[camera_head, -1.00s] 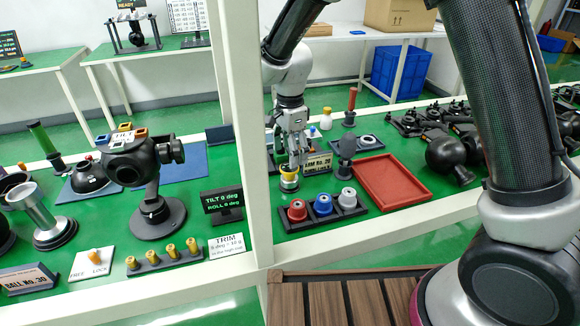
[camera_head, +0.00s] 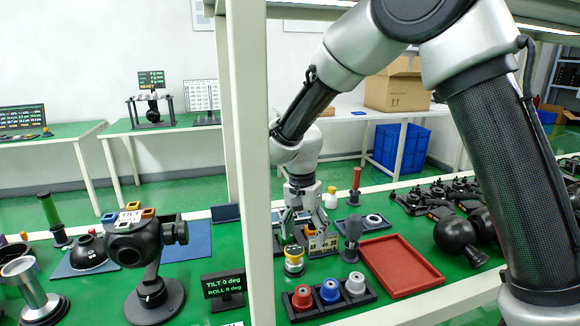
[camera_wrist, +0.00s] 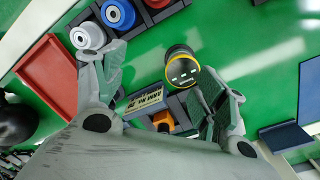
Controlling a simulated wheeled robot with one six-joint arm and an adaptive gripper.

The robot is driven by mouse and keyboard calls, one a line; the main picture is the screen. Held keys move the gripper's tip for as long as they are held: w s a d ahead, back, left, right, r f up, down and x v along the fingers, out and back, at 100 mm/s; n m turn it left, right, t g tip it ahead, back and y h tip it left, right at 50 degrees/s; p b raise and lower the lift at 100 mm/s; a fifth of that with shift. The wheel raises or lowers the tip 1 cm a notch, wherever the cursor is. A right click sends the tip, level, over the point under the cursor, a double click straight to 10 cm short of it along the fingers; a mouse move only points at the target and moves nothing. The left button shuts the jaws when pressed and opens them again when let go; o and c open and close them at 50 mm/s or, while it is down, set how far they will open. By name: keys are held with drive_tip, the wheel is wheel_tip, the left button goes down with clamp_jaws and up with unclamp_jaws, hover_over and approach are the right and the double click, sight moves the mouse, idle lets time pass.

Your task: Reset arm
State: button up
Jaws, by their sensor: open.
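My gripper (camera_head: 303,226) hangs over the green bench behind the white post, its fingers pointing down. It also shows in the wrist view (camera_wrist: 165,85), where the fingers are spread with nothing held between them. A yellow-topped cylinder (camera_head: 294,261) stands on the bench just below and in front of the fingers. In the wrist view the cylinder (camera_wrist: 181,66) is beyond the fingertips and apart from them. A small sign reading "ARM No. 20" (camera_wrist: 146,102) stands close by, partly behind the gripper in the head view.
A black holder carries red (camera_head: 302,298), blue (camera_head: 330,291) and white (camera_head: 355,284) knobs. A red tray (camera_head: 400,267) lies to the right. A gimbal camera (camera_head: 147,244) stands left of the white post (camera_head: 243,150). Dark gimbals (camera_head: 458,236) crowd the right side.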

drive_tip(key=s+d+r+n+t, duration=0.1)
drive_tip(key=s+d+r+n, duration=0.1)
drive_tip(key=s+d+r, duration=0.4)
drive_tip(key=s+d+r+n+t, duration=0.2)
drive_tip(key=s+d+r, duration=0.4)
drive_tip(key=d, duration=0.9)
drive_tip(key=s+d+r+n+t, duration=0.1)
drive_tip(key=s+d+r+t, duration=0.1)
drive_tip(key=s+d+r, duration=0.4)
drive_tip(key=s+d, duration=0.3)
drive_tip(key=d, duration=0.2)
drive_tip(key=shift+d+r+n+y, duration=0.2)
drive_tip(key=shift+r+n+y, duration=0.1)
drive_tip(key=shift+r+n, duration=0.1)
